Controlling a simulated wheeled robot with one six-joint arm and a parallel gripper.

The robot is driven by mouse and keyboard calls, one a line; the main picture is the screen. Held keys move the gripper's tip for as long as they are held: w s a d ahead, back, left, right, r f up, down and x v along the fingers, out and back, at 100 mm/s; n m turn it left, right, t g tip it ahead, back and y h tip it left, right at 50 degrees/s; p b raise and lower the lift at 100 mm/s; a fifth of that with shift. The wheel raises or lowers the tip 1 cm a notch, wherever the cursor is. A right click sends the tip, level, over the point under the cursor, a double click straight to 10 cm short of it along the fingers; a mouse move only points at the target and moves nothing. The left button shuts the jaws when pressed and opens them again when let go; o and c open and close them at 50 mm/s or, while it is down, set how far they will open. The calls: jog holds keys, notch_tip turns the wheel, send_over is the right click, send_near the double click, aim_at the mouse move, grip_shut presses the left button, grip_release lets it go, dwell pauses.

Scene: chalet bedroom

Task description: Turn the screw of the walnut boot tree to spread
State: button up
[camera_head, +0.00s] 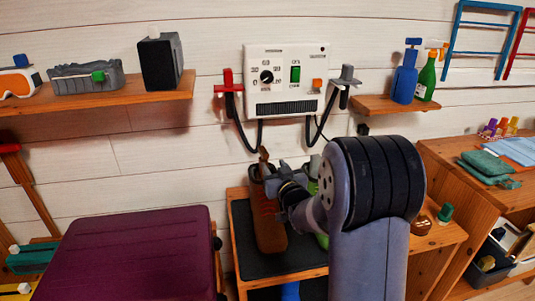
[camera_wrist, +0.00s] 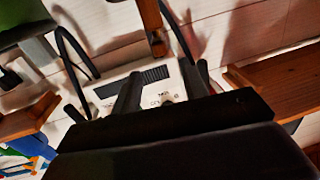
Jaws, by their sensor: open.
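A brown upright piece (camera_head: 268,228), which looks like the walnut boot tree, stands on the dark-topped wooden stand. Its narrow top rises behind my gripper (camera_head: 272,180). My gripper is at the upper part of this piece; I cannot tell whether they touch. In the wrist view, the two dark fingers of my gripper (camera_wrist: 163,72) are apart with nothing clearly between them. A narrow brown wooden piece (camera_wrist: 151,22) with a dark end shows beyond them at the top. The screw cannot be made out clearly. Green parts show behind my arm.
A white control panel (camera_head: 287,75) with hanging black hoses is on the wall above; it appears inverted in the wrist view (camera_wrist: 140,85). Wooden shelves (camera_head: 110,102) flank it. A purple case (camera_head: 135,250) stands left, a wooden desk (camera_head: 460,165) right. The stand (camera_head: 245,280) is below.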

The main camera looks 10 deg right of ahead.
aim_at(263, 149)
jog(key=w, duration=0.3)
jog(key=w+a, duration=0.1)
jog(key=w, duration=0.3)
jog(key=w+p, duration=0.1)
jog(key=w, duration=0.2)
jog(key=shift+w+a, duration=0.25)
jog(key=shift+w, duration=0.05)
jog(key=shift+c, duration=0.5)
grip_shut()
jog(key=b, duration=0.3)
jog(key=shift+f+h, duration=0.2)
jog(key=shift+h, duration=0.1)
jog(key=shift+m+h+b, duration=0.5)
jog(key=shift+b, duration=0.45)
jog(key=shift+r+m+h+b, duration=0.25)
jog(key=shift+m+h+b, duration=0.05)
jog(key=shift+h+b, duration=0.25)
